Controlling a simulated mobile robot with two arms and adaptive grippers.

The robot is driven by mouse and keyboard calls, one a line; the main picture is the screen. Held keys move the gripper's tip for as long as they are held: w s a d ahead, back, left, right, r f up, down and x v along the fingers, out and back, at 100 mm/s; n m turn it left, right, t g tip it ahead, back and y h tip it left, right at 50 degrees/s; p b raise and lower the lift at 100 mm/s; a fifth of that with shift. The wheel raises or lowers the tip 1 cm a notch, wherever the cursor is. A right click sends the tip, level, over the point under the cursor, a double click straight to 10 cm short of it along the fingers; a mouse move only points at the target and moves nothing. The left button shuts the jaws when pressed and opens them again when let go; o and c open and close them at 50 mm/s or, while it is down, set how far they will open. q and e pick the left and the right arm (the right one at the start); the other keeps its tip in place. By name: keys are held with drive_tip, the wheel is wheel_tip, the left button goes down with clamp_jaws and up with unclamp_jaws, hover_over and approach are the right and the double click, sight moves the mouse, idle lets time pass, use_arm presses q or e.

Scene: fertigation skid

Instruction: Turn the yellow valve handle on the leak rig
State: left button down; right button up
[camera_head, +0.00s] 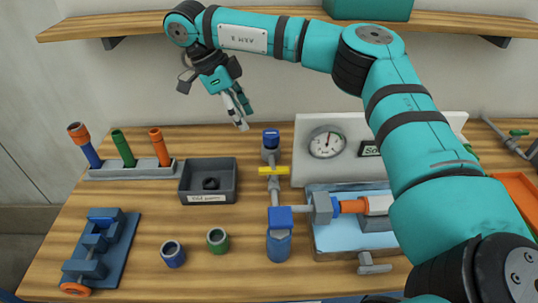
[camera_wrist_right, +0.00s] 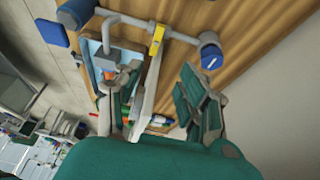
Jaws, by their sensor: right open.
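The yellow valve handle (camera_head: 272,170) sits on the grey pipe of the leak rig (camera_head: 274,188), between blue-capped fittings. In the head view it lies crosswise to the pipe. It also shows near the top of the right wrist view (camera_wrist_right: 157,38). My right gripper (camera_head: 243,122) is open and empty, up and to the left of the handle in the head view, fingers pointing down. In the right wrist view its two fingers (camera_wrist_right: 152,88) are spread apart, with the handle beyond them. The handle is clear of the fingers. My left gripper is not in view.
A gauge (camera_head: 326,142) on a white panel and a blue tray (camera_head: 330,245) stand right of the pipe. A dark parts bin (camera_head: 208,192), a rack (camera_head: 130,170) of coloured tubes and a blue fixture (camera_head: 102,245) are left. A shelf (camera_head: 130,25) runs above.

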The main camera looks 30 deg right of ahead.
approach(272, 168)
drive_tip(key=p+x, duration=0.1)
drive_tip(key=x, duration=0.6)
drive_tip(key=shift+s+p, duration=0.15)
drive_tip(key=shift+p, duration=0.15)
drive_tip(key=shift+d+f, duration=0.2)
drive_tip(key=shift+f, duration=0.4)
drive_tip(key=shift+s, duration=0.1)
drive_tip(key=shift+c, duration=0.6)
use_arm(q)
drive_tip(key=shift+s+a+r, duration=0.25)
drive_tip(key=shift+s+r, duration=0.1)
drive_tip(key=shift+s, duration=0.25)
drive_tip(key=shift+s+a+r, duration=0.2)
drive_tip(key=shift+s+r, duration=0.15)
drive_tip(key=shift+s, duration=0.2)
use_arm(e)
clamp_jaws()
